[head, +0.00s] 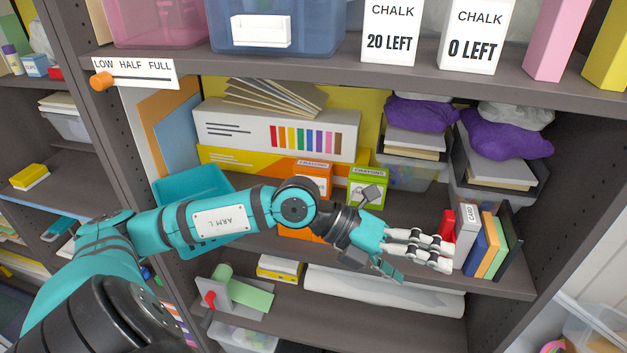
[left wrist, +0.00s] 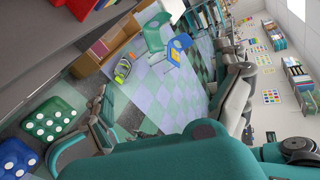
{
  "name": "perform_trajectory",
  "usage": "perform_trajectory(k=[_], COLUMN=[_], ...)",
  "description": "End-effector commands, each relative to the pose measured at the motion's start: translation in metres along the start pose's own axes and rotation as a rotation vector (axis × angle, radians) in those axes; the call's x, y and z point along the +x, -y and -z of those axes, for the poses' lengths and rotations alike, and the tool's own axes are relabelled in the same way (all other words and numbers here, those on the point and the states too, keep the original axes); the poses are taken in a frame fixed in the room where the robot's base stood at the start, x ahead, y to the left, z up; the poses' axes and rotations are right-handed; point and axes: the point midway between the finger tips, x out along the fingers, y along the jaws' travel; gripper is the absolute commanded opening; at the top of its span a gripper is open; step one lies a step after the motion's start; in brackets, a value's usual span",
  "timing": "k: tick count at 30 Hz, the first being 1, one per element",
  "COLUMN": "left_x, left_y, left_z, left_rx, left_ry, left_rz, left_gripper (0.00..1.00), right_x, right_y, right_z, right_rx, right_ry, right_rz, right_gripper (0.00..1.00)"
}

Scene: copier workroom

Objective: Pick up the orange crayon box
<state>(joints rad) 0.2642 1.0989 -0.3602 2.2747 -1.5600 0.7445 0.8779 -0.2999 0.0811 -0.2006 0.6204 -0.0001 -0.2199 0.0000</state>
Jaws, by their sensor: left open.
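The orange crayon box (head: 313,178) stands on the middle shelf in the head view, beside a green crayon box (head: 368,192). My left arm crosses in front of it and hides its middle; its labelled top shows above the arm and some orange shows below. My left gripper (head: 440,250) is open, to the right of both crayon boxes, in front of the small books at the shelf's right end. Nothing shows between its fingers. In the left wrist view the spread fingers (left wrist: 165,110) face the room, and no crayon box shows. My right gripper is in neither view.
A long crayon carton (head: 275,132) stands behind the boxes. A teal bin (head: 180,187) is to their left. A red item (head: 447,224) and a grey card box (head: 466,232) are close to the gripper. The shelf above carries chalk boxes (head: 390,32).

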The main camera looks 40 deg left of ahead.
Motion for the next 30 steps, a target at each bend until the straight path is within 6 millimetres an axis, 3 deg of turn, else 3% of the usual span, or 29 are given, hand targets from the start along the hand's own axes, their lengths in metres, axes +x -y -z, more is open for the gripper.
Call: perform_trajectory(k=[1,3,6,9,12,17,30], left_x=[-0.019,-0.055,-0.121,-0.176,-0.208,-0.222,-0.223], left_y=[-0.032,-0.074,-0.114,-0.132,-0.137,-0.139,-0.162], left_z=[-0.016,-0.040,-0.075,-0.096,-0.106,-0.123,-0.206], left_rx=[0.057,0.094,0.096,0.070,0.047,0.032,0.034], left_ry=[0.012,0.052,0.156,0.256,0.319,0.344,0.340], left_rz=[-0.197,-0.468,-0.796,-1.011,-1.122,-1.161,-1.157], left_gripper=[1.00,1.00,1.00,1.00,1.00,1.00,1.00], right_x=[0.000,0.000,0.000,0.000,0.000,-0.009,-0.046], right_y=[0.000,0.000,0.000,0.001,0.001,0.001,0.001], right_z=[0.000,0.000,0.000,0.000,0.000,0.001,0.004], right_rx=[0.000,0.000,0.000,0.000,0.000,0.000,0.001], right_ry=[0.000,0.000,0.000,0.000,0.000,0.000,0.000], right_rz=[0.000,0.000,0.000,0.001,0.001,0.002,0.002], right_gripper=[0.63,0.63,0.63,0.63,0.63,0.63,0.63])
